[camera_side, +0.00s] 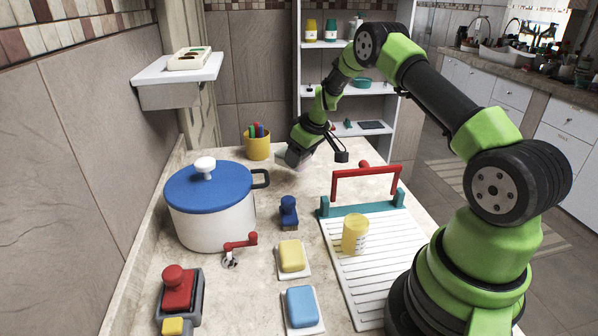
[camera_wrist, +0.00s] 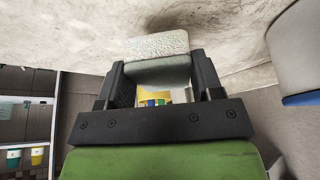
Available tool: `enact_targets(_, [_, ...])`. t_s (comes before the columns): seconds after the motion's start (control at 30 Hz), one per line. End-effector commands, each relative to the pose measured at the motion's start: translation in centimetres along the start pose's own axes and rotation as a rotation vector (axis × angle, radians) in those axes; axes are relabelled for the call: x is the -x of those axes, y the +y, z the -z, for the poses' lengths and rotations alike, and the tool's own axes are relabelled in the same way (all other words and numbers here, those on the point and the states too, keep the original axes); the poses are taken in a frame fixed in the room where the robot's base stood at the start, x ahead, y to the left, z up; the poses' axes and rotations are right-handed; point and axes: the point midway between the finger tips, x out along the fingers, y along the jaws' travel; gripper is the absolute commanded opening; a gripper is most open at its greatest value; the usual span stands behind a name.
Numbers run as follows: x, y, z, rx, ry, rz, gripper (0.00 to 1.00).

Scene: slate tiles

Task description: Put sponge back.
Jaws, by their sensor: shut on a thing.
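In the wrist view, my gripper (camera_wrist: 158,72) is shut on a two-layered block that looks like the sponge (camera_wrist: 158,46), pale and speckled on one face and grey-green below. The fingers press on its two sides. In the side view, my gripper (camera_side: 297,152) is low over the far part of the counter, right of the yellow cup (camera_side: 257,146) and beyond the pot. A grey shape shows at its tip, but I cannot tell whether it touches the counter.
A white pot with a blue lid (camera_side: 208,188) stands at left. Nearer are a blue-handled brush (camera_side: 289,212), a yellow block (camera_side: 291,255), a blue block (camera_side: 302,306) and a red-handled item (camera_side: 177,288). A ribbed white board (camera_side: 372,285) with a red handle (camera_side: 367,172) holds a yellow jar (camera_side: 355,234).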

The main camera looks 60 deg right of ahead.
Motion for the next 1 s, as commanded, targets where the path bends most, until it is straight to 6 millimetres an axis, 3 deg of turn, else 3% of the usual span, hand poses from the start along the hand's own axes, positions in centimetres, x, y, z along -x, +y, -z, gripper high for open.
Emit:
enact_targets(0.33, [-4.1,0.0,-1.7,0.001,-0.001,-0.001,0.41])
enact_targets(0.77, [-4.7,0.0,-1.9,0.0,0.001,-0.001,0.41])
enact_targets(0.8, [-4.6,0.0,-1.9,0.001,0.001,-0.002,0.69])
enact_targets(0.87, [-4.6,0.0,-1.9,0.001,0.001,-0.002,0.83])
enact_targets(1.0, [-4.6,0.0,-1.9,0.001,0.001,-0.002,0.86])
